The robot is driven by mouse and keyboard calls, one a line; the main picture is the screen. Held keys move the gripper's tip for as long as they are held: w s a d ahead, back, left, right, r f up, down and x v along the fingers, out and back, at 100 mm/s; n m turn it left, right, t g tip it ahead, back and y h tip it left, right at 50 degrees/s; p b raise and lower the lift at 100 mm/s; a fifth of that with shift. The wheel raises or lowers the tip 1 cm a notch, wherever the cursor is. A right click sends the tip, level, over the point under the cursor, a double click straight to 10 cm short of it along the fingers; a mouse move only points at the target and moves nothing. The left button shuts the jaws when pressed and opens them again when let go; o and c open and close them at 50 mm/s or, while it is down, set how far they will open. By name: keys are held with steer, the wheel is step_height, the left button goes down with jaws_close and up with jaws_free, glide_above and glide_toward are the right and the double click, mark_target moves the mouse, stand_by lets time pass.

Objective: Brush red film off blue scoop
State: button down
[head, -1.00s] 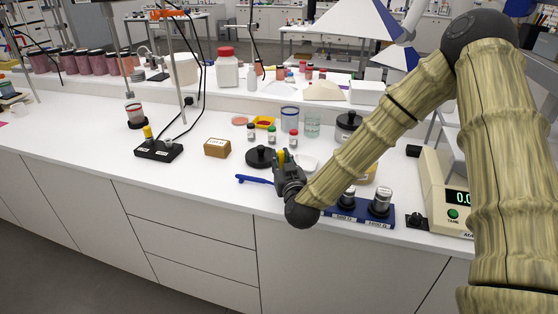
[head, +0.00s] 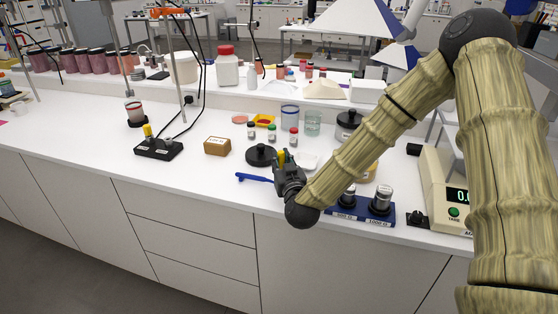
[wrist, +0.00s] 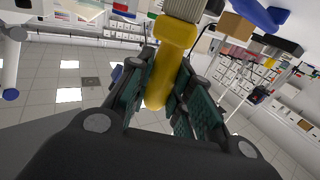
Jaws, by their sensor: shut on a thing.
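My gripper (head: 285,165) stands at the front of the white bench, just right of the blue scoop (head: 254,178). It is shut on a yellow-handled tool, probably the brush, whose yellow handle (wrist: 170,60) sits between the finger pads in the wrist view. A blue shape, probably the scoop (wrist: 262,15), shows at the wrist view's top right. I cannot make out red film on it.
A black round lid (head: 261,155) lies right behind the scoop. A white dish (head: 307,162) is behind my gripper, and a blue weight rack (head: 362,212) stands to its right.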

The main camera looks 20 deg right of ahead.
steer(key=shift+w+a, duration=0.2)
steer(key=shift+a, duration=0.1)
stand_by(0.4)
steer(key=shift+s+d, duration=0.2)
steer(key=shift+d, duration=0.1)
steer(key=shift+w+a+f+b, duration=0.1)
steer(key=shift+w+a+b, duration=0.1)
steer(key=shift+a+b, duration=0.1)
stand_by(0.4)
steer(key=shift+s+d, duration=0.25)
steer(key=shift+d, duration=0.05)
steer(key=shift+w+a, duration=0.25)
steer(key=shift+a, duration=0.05)
steer(key=shift+s+d, duration=0.2)
steer(key=shift+d, duration=0.1)
stand_by(0.4)
steer(key=shift+w+a, duration=0.2)
steer(key=shift+a, duration=0.1)
steer(key=shift+s+d+b, duration=0.2)
steer(key=shift+d+b, duration=0.1)
stand_by(0.4)
